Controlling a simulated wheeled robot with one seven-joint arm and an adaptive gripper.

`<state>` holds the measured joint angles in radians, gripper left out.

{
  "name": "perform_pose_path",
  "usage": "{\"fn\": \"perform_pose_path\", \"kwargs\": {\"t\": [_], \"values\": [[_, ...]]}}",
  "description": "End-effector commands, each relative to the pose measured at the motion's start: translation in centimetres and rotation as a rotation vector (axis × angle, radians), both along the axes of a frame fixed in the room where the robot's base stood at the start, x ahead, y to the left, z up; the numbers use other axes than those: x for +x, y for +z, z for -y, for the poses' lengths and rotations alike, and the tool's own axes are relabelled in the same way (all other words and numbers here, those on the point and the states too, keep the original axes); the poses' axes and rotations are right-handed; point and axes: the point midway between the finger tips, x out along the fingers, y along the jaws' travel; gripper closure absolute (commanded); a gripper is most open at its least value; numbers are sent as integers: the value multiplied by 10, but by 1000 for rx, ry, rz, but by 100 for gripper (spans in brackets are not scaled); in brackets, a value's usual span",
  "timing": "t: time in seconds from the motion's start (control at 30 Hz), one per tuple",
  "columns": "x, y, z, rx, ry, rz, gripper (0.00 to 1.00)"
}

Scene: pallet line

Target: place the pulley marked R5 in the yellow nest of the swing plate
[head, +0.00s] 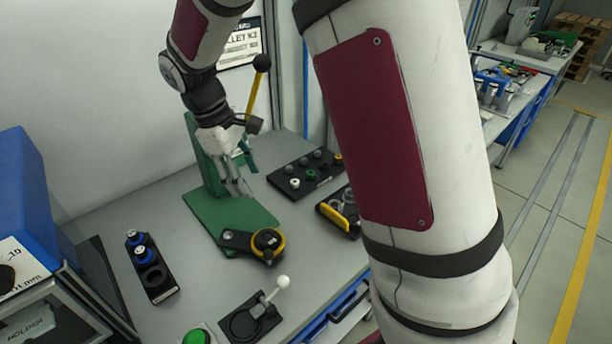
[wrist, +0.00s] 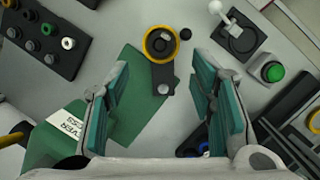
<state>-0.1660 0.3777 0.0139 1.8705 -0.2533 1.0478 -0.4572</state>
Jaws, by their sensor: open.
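The swing plate (head: 240,240) is a dark arm at the front of a green press, and it also shows in the wrist view (wrist: 164,76). Its yellow nest (head: 268,241) is a yellow ring with a dark middle, seen in the wrist view (wrist: 147,47) beyond my fingertips. I cannot tell whether anything sits inside it. My gripper (head: 238,186) is open with nothing between its fingers, above the green base beside the press column; its fingers frame the wrist view (wrist: 165,85). I can read no R5 mark, so I cannot tell which part is that pulley.
A black rack (head: 282,182) of small white, green, grey and yellow parts lies right of the press. A yellow-edged tray (head: 334,217) is near it. A black holder with blue parts (head: 153,272), a white-knobbed lever (head: 283,281) and a green button (head: 196,337) stand in front.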

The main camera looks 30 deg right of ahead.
Motion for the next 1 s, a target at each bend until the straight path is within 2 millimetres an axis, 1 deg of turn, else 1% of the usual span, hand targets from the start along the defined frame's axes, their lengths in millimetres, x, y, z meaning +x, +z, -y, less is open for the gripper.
{"fn": "perform_pose_path", "kwargs": {"t": [0.03,0.2,0.4,0.5,0.6,0.73,0.9,1.0], "values": [[-9,18,4,14,-35,39,50],[-41,63,12,62,-158,151,50],[-84,104,20,124,-298,279,50],[-107,119,24,159,-368,341,50],[-131,131,26,196,-436,403,50],[-161,142,29,246,-524,480,50],[-196,148,30,311,-628,572,50],[-210,148,29,343,-673,612,50]]}}
